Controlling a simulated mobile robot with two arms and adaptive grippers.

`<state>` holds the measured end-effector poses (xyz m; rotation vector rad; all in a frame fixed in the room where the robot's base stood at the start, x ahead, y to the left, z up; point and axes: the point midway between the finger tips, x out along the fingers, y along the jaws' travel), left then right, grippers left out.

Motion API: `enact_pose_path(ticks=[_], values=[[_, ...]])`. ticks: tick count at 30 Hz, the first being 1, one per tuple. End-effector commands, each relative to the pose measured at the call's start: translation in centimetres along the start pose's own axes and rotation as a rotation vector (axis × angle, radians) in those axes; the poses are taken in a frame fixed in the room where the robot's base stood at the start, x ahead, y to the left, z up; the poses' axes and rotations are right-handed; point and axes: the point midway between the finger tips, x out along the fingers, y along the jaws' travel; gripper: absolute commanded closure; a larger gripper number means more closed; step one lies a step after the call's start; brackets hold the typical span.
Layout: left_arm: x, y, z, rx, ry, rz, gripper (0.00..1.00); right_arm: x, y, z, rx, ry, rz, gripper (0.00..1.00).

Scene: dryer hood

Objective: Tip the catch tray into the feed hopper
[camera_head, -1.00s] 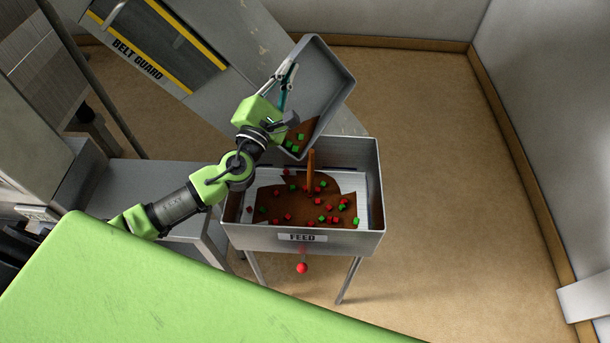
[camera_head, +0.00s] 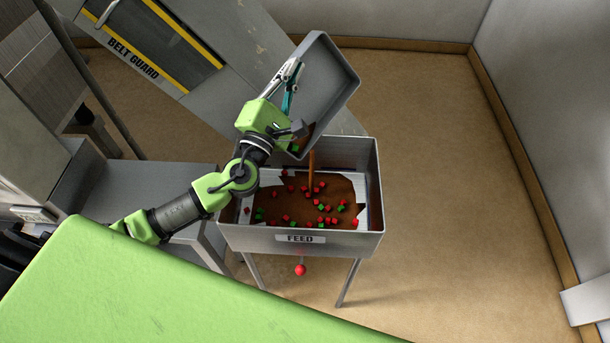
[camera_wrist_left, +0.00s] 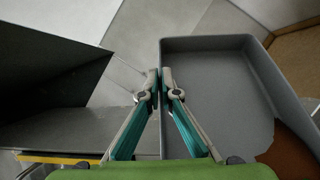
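The grey catch tray (camera_head: 333,80) is tilted steeply above the back of the feed hopper (camera_head: 262,240), in the head view. My left gripper (camera_head: 293,70) is shut on the tray's left wall; the wrist view shows the fingertips (camera_wrist_left: 160,80) closed over that wall. A little brown material and a green cube (camera_head: 294,148) sit at the tray's low corner. A thin brown stream (camera_head: 312,172) falls from there into the hopper. The hopper holds brown material (camera_head: 286,208) with several red and green cubes. My right gripper is out of view.
A belt guard panel (camera_head: 150,45) with yellow edges stands behind on the left. A grey bench (camera_head: 170,190) is left of the hopper. A red ball (camera_head: 300,270) hangs below the FEED label. Floor (camera_head: 450,180) to the right is clear.

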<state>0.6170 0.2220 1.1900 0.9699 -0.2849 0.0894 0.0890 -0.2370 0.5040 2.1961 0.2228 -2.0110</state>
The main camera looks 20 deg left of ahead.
Motion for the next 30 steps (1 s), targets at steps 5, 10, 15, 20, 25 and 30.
enact_pose_path(ticks=[5,10,15,20,25,30], values=[[-0.1,0.2,0.5,0.017,-0.012,0.013,1.0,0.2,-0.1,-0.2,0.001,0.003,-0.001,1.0],[-0.3,0.1,0.8,0.034,-0.022,0.02,1.0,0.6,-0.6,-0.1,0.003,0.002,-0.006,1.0],[-0.5,0.1,1.2,0.048,-0.03,0.028,1.0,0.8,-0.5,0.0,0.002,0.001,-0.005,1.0],[-0.7,0.1,1.7,0.061,-0.04,0.037,1.0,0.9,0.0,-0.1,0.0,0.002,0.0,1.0],[-0.9,0.0,2.2,0.078,-0.05,0.044,1.0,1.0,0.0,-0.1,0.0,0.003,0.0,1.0],[-1.3,-0.3,2.6,0.093,-0.058,0.05,1.0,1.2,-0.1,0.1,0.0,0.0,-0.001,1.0]])
